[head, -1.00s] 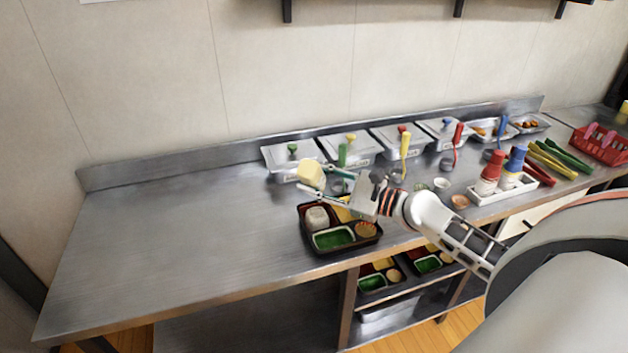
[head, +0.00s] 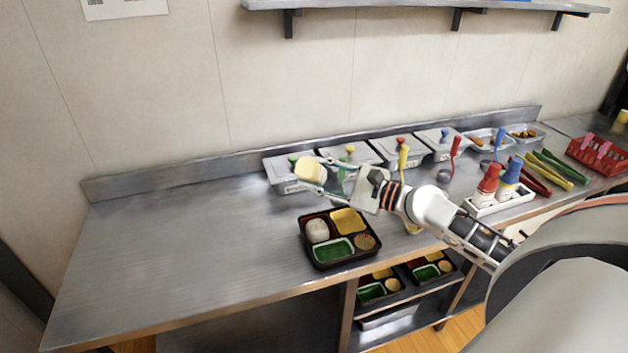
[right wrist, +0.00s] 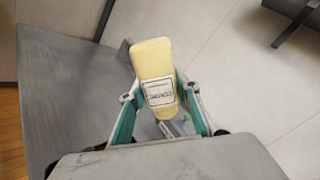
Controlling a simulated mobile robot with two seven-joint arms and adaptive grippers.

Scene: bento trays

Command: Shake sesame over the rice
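My right gripper (head: 318,172) is shut on a pale yellow sesame shaker (head: 311,169), which it holds tilted in the air above the counter. In the right wrist view the shaker (right wrist: 154,75) sits between the two fingers, with a white label facing the camera. Below and in front of it in the head view, a dark bento tray (head: 329,266) rests on the counter. The white rice (head: 317,230) lies in its back left compartment. The shaker is up and behind the tray in the picture. My left gripper is not in view.
Lidded containers (head: 290,186) line the back wall. A white caddy (head: 499,203) holds red and blue bottles at right, near coloured tongs (head: 550,172) and a red basket (head: 597,153). More trays sit on the shelf below. The counter's left side is clear.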

